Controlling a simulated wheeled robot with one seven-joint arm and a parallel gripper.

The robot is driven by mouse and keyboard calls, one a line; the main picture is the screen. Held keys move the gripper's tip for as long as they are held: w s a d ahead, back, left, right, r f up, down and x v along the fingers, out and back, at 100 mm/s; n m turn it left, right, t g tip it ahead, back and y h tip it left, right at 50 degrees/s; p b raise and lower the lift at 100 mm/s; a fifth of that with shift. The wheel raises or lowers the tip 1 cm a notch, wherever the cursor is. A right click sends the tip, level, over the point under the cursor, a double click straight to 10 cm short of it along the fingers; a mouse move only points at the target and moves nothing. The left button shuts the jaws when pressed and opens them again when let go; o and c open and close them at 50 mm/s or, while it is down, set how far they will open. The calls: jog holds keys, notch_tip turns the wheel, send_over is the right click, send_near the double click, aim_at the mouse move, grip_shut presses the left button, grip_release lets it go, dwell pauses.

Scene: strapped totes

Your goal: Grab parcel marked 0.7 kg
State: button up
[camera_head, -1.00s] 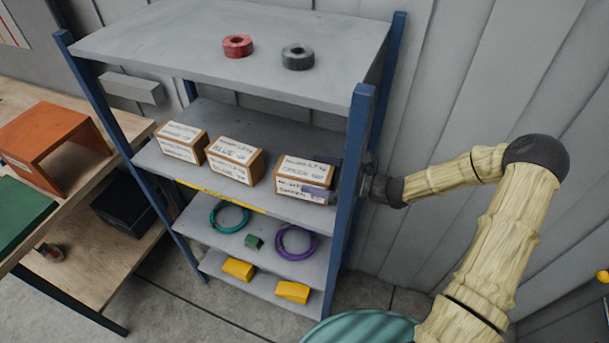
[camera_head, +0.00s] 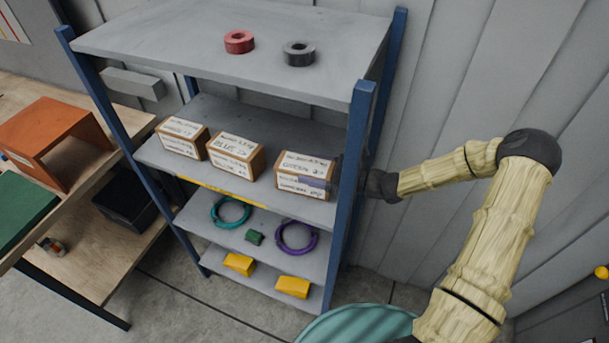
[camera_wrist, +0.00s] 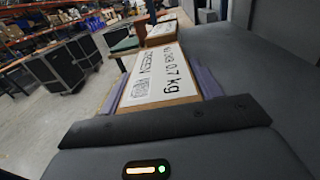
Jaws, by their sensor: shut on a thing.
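The parcel marked 0.7 kg (camera_wrist: 160,75) is a brown box with a white label reading GREEN and 0.7 kg in the wrist view. In the head view this parcel (camera_head: 292,178) is the rightmost of three on the shelf's middle level, beside the blue right post. My gripper (camera_wrist: 163,88) is shut on it, with a purple finger along each side. I cannot tell whether the parcel touches the shelf.
The BLUE parcel (camera_head: 235,156) and another parcel (camera_head: 182,138) stand to its left on the shelf. The blue post (camera_head: 356,150) stands close to my wrist. Tape rolls (camera_head: 239,42) lie on the top board. Rings and yellow blocks (camera_head: 292,287) lie on lower levels.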

jog(key=shift+c, duration=0.5)
jog(key=shift+r, duration=0.1)
jog(key=shift+w+r, duration=0.1)
notch_tip(320, 180, up, 2)
jog(key=shift+b, duration=0.55)
jog(key=r+b+v, duration=0.1)
jog(key=b+v, duration=0.3)
jog(key=v, duration=1.4)
jog(key=shift+r, duration=0.1)
